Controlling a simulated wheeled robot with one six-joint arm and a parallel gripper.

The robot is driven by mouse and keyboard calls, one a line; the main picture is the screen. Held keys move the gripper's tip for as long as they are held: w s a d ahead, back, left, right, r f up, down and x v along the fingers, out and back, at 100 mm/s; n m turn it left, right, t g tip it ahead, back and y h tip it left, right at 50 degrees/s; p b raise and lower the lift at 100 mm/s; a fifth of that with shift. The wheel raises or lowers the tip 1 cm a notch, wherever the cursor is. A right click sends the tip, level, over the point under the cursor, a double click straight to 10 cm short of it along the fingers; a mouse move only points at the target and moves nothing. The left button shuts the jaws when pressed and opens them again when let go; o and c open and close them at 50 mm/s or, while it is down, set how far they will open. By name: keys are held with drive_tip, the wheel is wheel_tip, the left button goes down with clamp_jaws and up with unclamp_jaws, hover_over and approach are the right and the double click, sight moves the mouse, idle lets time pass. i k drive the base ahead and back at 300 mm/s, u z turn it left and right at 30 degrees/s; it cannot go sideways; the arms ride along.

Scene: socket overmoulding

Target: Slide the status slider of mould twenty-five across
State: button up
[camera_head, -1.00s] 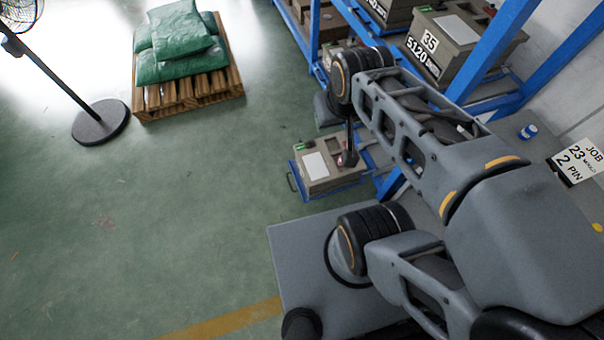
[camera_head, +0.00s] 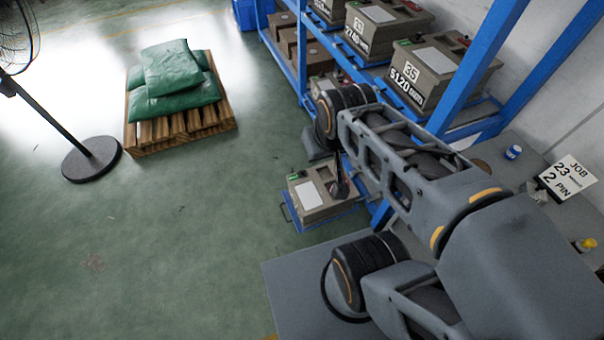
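A beige-grey mould (camera_head: 322,208) with a blank white plate on its top sits low on a blue pulled-out tray (camera_head: 291,217) at the front of the rack. No number is readable on it, so I cannot tell if it is mould twenty-five. A small green piece (camera_head: 294,178), possibly the status slider, shows at its far left top corner. My gripper (camera_head: 340,192) points down over the right side of the mould's top, away from the green piece. It is small and dark, and its fingers cannot be made out. My arm hides the mould's far right part.
The blue rack (camera_head: 463,75) carries other moulds, one marked 35 (camera_head: 425,85). A pallet (camera_head: 181,133) with green sacks and a fan base (camera_head: 91,158) stand left. Floor between is clear.

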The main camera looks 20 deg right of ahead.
sight(303, 172)
drive_tip(key=u, duration=0.05)
drive_tip(key=k, duration=0.6)
drive_tip(key=z, duration=0.65)
drive_tip(key=i, duration=1.35)
drive_tip(key=u, duration=0.75)
